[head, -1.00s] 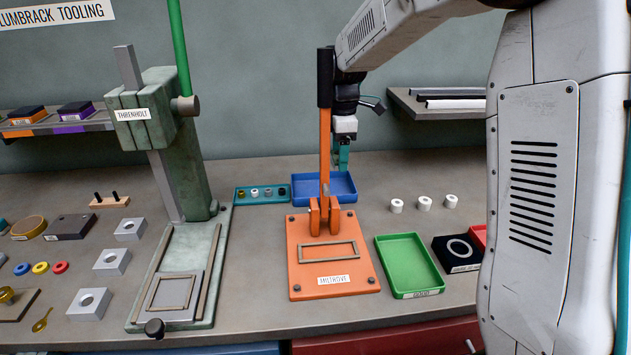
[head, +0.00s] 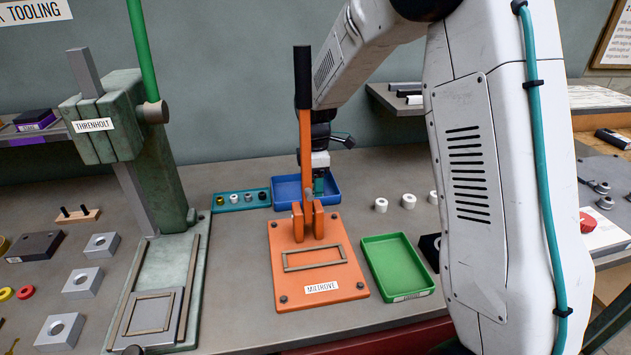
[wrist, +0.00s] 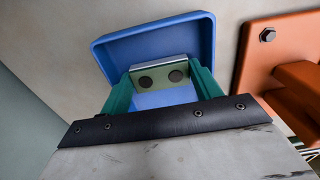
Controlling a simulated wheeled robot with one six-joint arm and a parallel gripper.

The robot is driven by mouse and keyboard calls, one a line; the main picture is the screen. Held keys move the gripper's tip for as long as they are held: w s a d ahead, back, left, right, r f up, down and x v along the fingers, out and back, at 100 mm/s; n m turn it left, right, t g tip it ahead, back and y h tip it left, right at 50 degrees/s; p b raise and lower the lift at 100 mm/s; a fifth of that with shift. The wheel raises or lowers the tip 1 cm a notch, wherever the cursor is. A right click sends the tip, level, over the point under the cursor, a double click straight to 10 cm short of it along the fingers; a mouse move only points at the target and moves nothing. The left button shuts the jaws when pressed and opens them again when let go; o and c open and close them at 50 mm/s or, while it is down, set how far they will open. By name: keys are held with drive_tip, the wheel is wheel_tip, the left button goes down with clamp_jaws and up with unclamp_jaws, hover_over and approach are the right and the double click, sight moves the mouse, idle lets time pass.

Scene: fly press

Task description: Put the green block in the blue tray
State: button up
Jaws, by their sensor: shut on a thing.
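The blue tray (head: 282,190) stands at the back of the bench behind the orange press. It also shows in the wrist view (wrist: 200,38). My gripper (head: 319,187) is low over the tray's right part in the head view, partly hidden by the press lever. In the wrist view my gripper's teal fingers (wrist: 161,76) are shut on the green block (wrist: 160,69), a pale green piece whose near face has two dark round spots. The block lies within the tray's outline there. I cannot tell whether it touches the tray floor.
A green tray (head: 397,262) lies nearer.

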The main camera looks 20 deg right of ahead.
drive_tip(key=o, duration=0.8)
drive_tip(key=shift+f, duration=0.1)
drive_tip(key=shift+o, duration=0.2)
wheel_tip(320, 180, up, 12)
drive_tip(key=r, duration=0.1)
drive_tip(key=s+r+m, duration=0.4)
drive_tip(key=s+r, duration=0.1)
drive_tip(key=s, duration=0.4)
drive_tip(key=s+f+m+t, duration=0.1)
drive_tip(key=s+m, duration=1)
drive_tip(key=s, duration=1.6)
drive_tip(key=shift+s+a+f+m, duration=0.25)
drive_tip(key=shift+a+f+m, duration=0.05)
drive_tip(key=shift+f+m, duration=0.1)
